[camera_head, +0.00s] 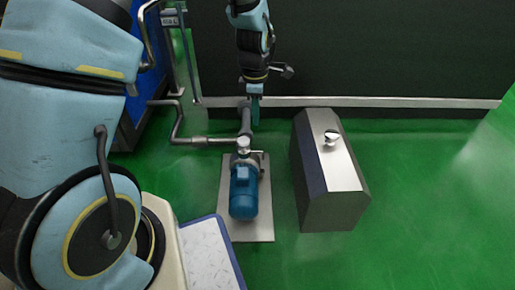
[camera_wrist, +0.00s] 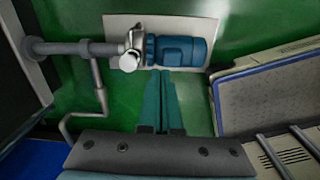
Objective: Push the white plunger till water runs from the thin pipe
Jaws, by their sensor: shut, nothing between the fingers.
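A pale, shiny cap (camera_head: 243,144) stands on the pump's pipe end, just ahead of the blue motor (camera_head: 243,192). It may be the white plunger, but I cannot tell for sure. In the wrist view the cap (camera_wrist: 130,61) is left of the blue motor (camera_wrist: 182,51). A thin bent pipe (camera_head: 178,124) rises at the left; it also shows in the wrist view (camera_wrist: 101,98). No water shows at it. My gripper (camera_head: 255,122) is shut and empty, its teal fingers pointing down. In the wrist view my fingertips (camera_wrist: 160,73) appear just below and right of the cap; contact cannot be told.
A grey box with a pale top (camera_head: 348,170) and a metal knob (camera_head: 331,137) stands right of the pump. The pump sits on a grey base plate (camera_head: 251,232). A dark wall (camera_head: 390,50) is behind. Green floor is clear at the right.

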